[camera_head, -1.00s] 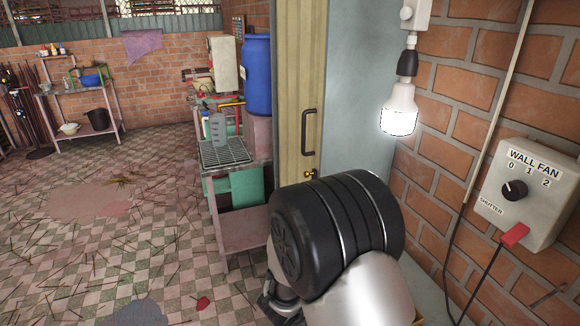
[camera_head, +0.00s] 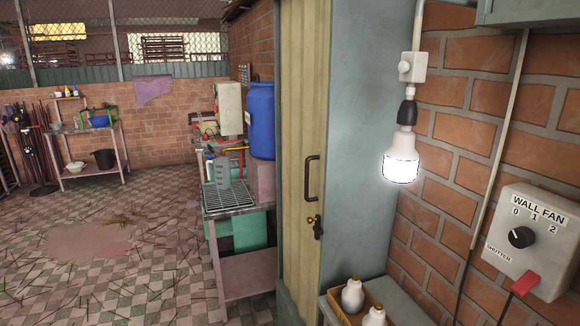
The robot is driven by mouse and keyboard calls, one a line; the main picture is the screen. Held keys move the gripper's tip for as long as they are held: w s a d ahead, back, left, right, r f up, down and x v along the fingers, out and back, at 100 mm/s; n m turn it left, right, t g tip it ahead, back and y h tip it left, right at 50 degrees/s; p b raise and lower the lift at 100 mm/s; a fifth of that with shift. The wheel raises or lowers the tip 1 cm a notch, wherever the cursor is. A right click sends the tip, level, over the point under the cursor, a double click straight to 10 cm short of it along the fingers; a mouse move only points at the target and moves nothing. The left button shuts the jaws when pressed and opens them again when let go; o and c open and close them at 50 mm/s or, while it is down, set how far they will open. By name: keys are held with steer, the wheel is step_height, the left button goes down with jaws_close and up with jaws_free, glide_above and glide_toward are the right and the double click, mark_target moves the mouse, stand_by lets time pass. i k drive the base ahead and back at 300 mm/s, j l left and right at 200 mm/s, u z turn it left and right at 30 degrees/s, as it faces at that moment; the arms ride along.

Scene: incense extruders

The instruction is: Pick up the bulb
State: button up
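A lit white bulb (camera_head: 401,160) hangs base-up from a black socket (camera_head: 407,112) on the brick wall, right of the door. Two more white bulb-shaped objects stand at the bottom: one (camera_head: 352,296) sits in an open cardboard box, and another (camera_head: 375,316) beside it is cut by the lower frame edge. My gripper is not in view.
The box (camera_head: 337,311) rests on a grey surface (camera_head: 398,296) against the wall. A wall fan control box (camera_head: 530,243) with a knob and red lever is at right. A yellowish door (camera_head: 303,120) stands left of the bulb. Tiled floor (camera_head: 150,270) lies open at left.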

mark_target(353, 295)
steer(key=i+j+z, duration=0.1)
steer(key=i+j, duration=0.35)
steer(key=j, duration=0.15)
steer(key=z, duration=1.5)
